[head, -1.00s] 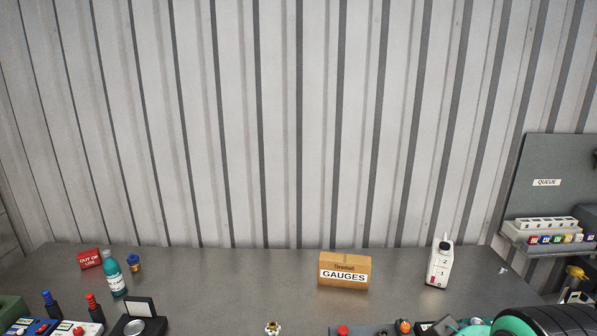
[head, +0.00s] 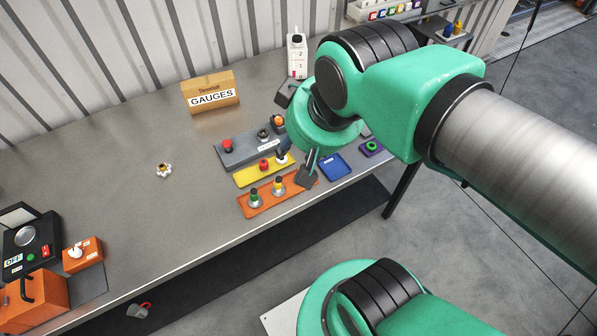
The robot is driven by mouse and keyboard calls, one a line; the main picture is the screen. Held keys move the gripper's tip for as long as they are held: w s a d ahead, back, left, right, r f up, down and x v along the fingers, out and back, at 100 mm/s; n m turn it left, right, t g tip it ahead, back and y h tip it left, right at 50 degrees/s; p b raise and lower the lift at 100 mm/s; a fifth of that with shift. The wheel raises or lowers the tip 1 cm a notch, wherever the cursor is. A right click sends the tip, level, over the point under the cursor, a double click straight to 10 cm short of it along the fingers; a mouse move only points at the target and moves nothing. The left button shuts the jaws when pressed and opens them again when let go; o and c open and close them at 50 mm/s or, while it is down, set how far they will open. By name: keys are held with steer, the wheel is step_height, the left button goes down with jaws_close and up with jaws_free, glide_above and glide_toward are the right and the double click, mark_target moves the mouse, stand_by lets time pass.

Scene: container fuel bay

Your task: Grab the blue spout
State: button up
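My gripper (head: 294,138) hangs below the green wrist at the right of the bench in the head view. Its two dark fingertips appear spread wide apart, with nothing seen held; the wrist hides its base. The lower fingertip is over the right end of an orange tray (head: 262,209). A small blue upright piece (head: 457,25) stands beside a yellow one (head: 448,31) on a dark stand at the top right, far from my gripper. It may be the blue spout, but it is too small to be sure.
A grey rack (head: 240,151), a yellow tray (head: 247,180), a blue tray (head: 334,172) and a purple tray (head: 366,150) lie near my gripper. The gauges box (head: 197,99) and a white jug (head: 297,62) stand behind. The bench's middle is mostly clear.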

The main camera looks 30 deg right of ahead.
steer(key=w+d+f+m+g+p, duration=0.25)
steer(key=w+d+f+p, duration=0.2)
steer(key=w+f, duration=0.5)
steer(key=w+d+f+g+p, duration=0.1)
steer(key=w+d+f, duration=0.1)
steer(key=f, duration=0.4)
steer(key=w+d+f+g+p, duration=0.2)
steer(key=w+d+f, duration=0.1)
steer(key=f, duration=0.3)
steer(key=shift+w+d, duration=0.25)
steer(key=shift+w, duration=0.35)
steer(key=shift+f+m, duration=0.15)
steer(key=shift+m, duration=0.1)
steer(key=shift+f, duration=4.2)
steer(key=shift+f+b, duration=0.35)
steer(key=shift+f, duration=2.25)
